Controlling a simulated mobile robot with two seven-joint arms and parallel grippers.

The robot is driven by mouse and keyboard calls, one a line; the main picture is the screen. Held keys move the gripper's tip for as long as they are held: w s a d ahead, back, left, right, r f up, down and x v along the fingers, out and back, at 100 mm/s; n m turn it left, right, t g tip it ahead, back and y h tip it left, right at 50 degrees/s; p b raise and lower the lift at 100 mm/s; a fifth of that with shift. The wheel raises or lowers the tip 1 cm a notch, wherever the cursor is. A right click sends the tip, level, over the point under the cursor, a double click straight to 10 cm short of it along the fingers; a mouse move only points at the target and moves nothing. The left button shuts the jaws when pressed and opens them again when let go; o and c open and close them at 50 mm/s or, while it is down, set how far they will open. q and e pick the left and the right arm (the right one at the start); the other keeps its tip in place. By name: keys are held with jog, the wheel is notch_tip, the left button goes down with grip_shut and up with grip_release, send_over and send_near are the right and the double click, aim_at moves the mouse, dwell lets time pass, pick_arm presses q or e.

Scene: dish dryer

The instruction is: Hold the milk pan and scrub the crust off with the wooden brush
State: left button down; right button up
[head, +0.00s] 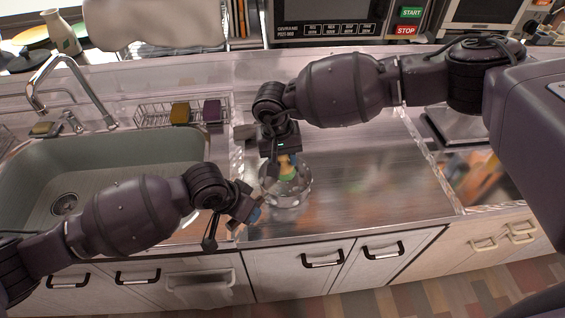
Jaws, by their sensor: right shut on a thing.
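The milk pan (298,196), shiny and see-through looking, stands on the steel counter right of the sink. My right gripper (281,157) points down over it and is shut on the wooden brush (287,171), a pale piece with green and yellow parts. The brush's lower end is inside the pan's outline; I cannot tell whether it touches the bottom. My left gripper (240,222) is at the pan's left front side, close to a small blue part (255,215). Its fingers are too dark and small to tell whether they grip. No crust can be made out.
The sink (120,150) with its tap (62,75) lies left. A wire rack (155,115) behind it holds a yellow sponge (180,112) and a purple one (212,111). The counter right of the pan is clear. A microwave (325,20) stands at the back.

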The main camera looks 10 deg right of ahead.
jog(key=shift+r, duration=3.25)
pick_arm(q)
jog(key=c, duration=0.9)
grip_release()
jog(key=v, duration=1.2)
